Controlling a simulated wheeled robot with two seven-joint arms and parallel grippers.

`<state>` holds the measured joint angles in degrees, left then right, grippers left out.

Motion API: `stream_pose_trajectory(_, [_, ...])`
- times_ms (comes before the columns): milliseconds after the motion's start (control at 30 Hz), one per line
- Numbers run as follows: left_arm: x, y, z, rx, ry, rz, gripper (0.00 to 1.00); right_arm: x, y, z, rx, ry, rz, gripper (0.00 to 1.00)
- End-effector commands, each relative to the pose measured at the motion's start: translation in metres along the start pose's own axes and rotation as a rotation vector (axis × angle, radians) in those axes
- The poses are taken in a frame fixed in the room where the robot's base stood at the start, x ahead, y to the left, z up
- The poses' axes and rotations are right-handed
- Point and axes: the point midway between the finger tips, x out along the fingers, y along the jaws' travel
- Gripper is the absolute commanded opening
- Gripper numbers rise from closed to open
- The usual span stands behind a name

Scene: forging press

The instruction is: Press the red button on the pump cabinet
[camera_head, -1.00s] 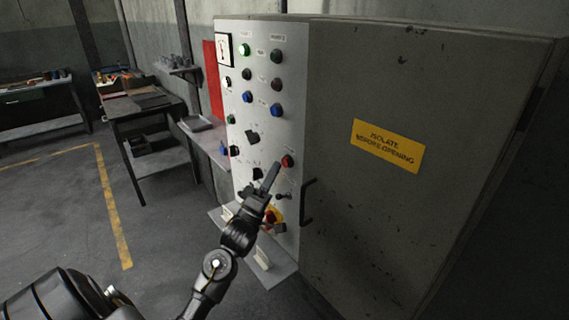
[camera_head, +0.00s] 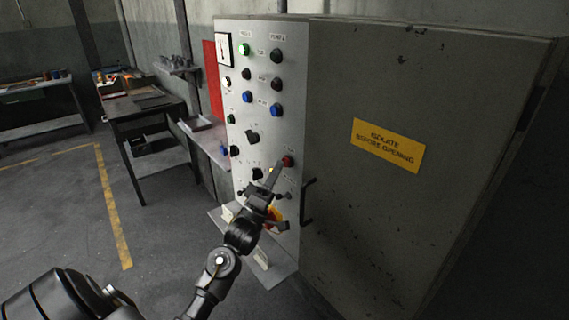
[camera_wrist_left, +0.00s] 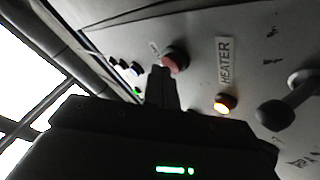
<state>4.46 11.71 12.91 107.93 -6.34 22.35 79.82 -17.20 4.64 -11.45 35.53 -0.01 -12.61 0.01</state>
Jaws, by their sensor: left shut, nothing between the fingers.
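The pump cabinet (camera_head: 263,150) has a light grey control panel with buttons, lamps and switches. The red button (camera_head: 287,161) is on the lower right part of that panel. It also shows in the left wrist view (camera_wrist_left: 175,60). My left gripper (camera_head: 275,170) is shut and empty, pointing up at the panel. Its fingertips overlap the left edge of the red button in the head view. In the left wrist view the fingertips (camera_wrist_left: 161,72) are right beside the button's lower left side; I cannot tell whether they touch it. My right gripper is not in view.
An amber lamp (camera_wrist_left: 225,103) beside a HEATER label and a grey lever knob (camera_wrist_left: 290,100) are near the button. The grey cabinet door (camera_head: 420,90) with a yellow sign (camera_head: 387,146) and a black handle (camera_head: 307,203) is at right. A workbench (camera_head: 146,106) stands at left.

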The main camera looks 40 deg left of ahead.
Motion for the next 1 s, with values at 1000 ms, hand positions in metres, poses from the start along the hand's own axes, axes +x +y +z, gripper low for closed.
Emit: stream_pose_trajectory(1000, [-0.0060,0.0043,-0.0034,-0.001,-0.002,-0.002,0.00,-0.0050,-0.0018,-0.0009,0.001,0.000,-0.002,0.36])
